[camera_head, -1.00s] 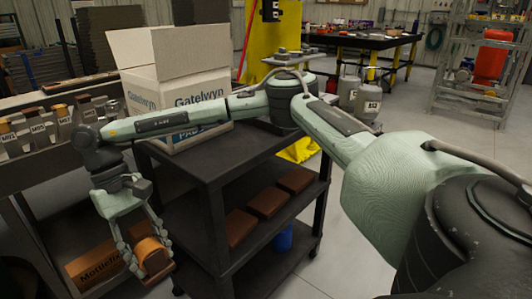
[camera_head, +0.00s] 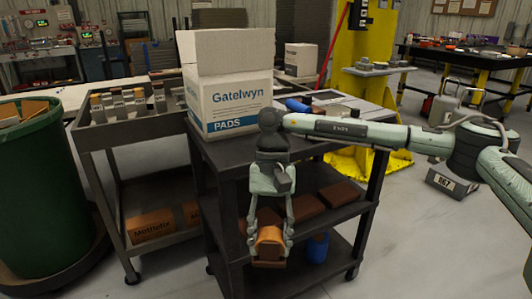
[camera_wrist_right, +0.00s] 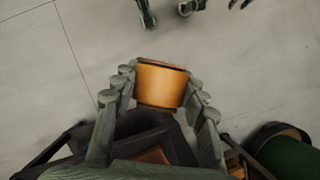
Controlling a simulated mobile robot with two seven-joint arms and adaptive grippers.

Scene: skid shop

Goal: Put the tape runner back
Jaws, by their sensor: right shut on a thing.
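My right gripper (camera_head: 269,252) hangs pointing down in front of the black cart (camera_head: 225,158). It is shut on an orange-brown, rounded block with a dark underside, which I take to be the tape runner (camera_head: 269,240). In the right wrist view the tape runner (camera_wrist_right: 161,84) sits between the two fingers, with bare floor beyond it. It is held clear of the cart's shelves in the picture, though its exact distance from them is hard to tell. My left gripper is not in view.
A white Gatelwyn carton (camera_head: 232,103) stands on the cart's top. Brown blocks (camera_head: 341,193) lie on its middle shelf. A Mottlefin box (camera_head: 151,226) sits low on the rack at left. A green bin (camera_head: 40,190) stands far left.

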